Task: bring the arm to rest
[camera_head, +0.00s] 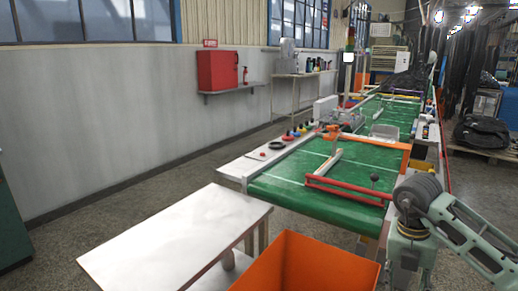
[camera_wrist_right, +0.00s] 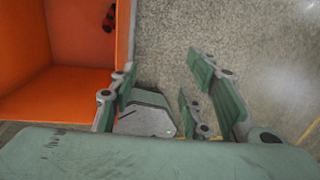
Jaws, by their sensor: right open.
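My right arm (camera_head: 425,215) comes in at the right edge of the head view, folded beside the near end of the green conveyor. Its gripper cannot be made out in that view. In the right wrist view my right gripper (camera_wrist_right: 158,76) is open, with its green-grey fingers spread apart and nothing between them. It hangs over the speckled floor, beside the wall of an orange bin (camera_wrist_right: 50,92). The bin also shows at the bottom of the head view (camera_head: 305,265). My left gripper is not in view.
A green conveyor (camera_head: 335,205) with a red rail runs away from me. A white-topped table (camera_head: 180,235) stands at the lower left.

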